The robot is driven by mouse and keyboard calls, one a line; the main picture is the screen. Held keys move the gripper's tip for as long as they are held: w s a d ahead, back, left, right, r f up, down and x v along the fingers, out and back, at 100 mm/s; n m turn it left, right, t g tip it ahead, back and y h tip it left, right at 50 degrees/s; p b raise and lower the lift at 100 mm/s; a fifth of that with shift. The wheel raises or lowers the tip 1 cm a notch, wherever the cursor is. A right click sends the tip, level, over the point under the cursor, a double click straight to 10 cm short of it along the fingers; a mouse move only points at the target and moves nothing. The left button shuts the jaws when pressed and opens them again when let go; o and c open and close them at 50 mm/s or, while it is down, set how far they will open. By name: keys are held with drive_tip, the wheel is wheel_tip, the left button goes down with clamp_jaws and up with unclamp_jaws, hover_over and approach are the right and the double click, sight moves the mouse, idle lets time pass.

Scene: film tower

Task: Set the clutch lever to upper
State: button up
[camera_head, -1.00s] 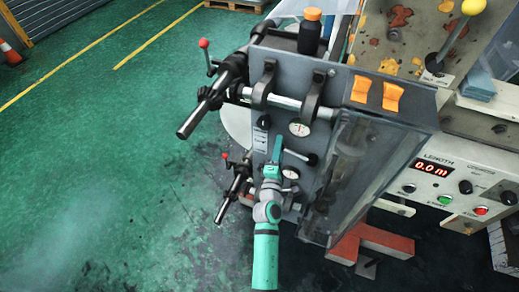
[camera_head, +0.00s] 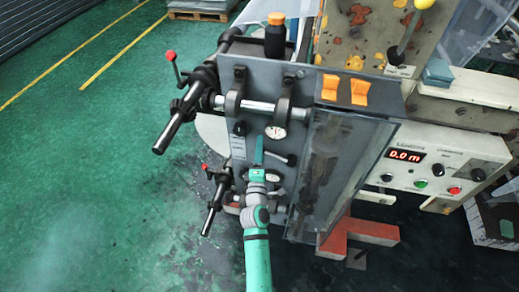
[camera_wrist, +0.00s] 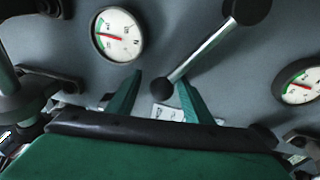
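A short lever with a silver rod and black knob (camera_wrist: 248,8) sits on the grey panel between two dials; I take it for the clutch lever. Whether a finger touches the rod, I cannot tell.
One dial (camera_wrist: 117,34) is left of the lever and another (camera_wrist: 300,82) right. A clamp bar (camera_head: 247,105) juts from the panel above my gripper. A red-knobbed lever (camera_head: 171,57) is at left, a clear guard (camera_head: 340,170) at right. Green floor at left is free.

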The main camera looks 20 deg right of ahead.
drive_tip(key=shift+s+a+f, duration=0.1)
drive_tip(key=shift+a, duration=0.05)
drive_tip(key=shift+s+a, duration=0.1)
drive_tip(key=shift+s, duration=0.1)
drive_tip(key=v, duration=1)
drive_tip(key=shift+s, duration=0.1)
